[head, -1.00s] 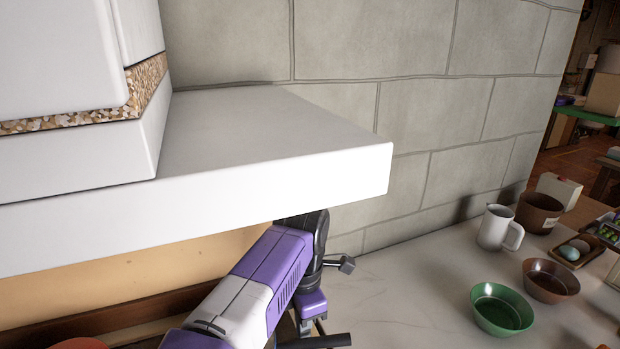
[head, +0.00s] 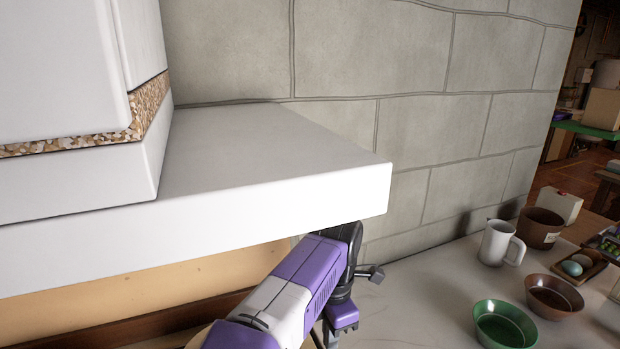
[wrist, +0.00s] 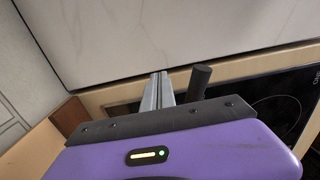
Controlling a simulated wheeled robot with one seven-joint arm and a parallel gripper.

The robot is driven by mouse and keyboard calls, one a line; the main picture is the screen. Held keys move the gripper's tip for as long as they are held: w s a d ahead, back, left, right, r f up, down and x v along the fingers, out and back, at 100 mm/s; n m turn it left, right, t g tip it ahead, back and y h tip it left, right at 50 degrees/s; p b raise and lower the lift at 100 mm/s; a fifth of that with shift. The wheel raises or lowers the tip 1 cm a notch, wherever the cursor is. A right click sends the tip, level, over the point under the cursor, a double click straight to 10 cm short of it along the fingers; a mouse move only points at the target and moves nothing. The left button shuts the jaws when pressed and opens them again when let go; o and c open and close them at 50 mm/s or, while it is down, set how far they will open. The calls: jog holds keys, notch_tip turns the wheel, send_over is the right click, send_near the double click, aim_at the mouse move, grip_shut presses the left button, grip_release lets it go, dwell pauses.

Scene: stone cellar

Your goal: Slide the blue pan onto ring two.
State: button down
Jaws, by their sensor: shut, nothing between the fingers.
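No blue pan can be made out in either view. In the wrist view, my gripper (wrist: 160,82) has its two grey fingers together with nothing between them. A dark upright rod (wrist: 201,80) stands just right of the fingers; I cannot tell what it belongs to. The black glass hob (wrist: 280,108) lies to the right, with thin ring outlines partly hidden by my purple gripper body. I cannot read which ring is ring two.
The thick white ledge (head: 270,150) overhangs my arm. At the right, a white mug (head: 497,243), a brown pot (head: 540,228), a green bowl (head: 503,325), a brown bowl (head: 553,297) and an egg tray (head: 592,266) stand on the counter (head: 420,290). The counter left of the bowls is clear.

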jog(key=w+d+r+p, duration=0.1)
jog(key=d+r+p, duration=0.2)
jog(key=r, duration=0.4)
jog(key=shift+w+d+p, duration=0.3)
jog(key=shift+d+p, duration=0.1)
jog(key=shift+d, duration=0.5)
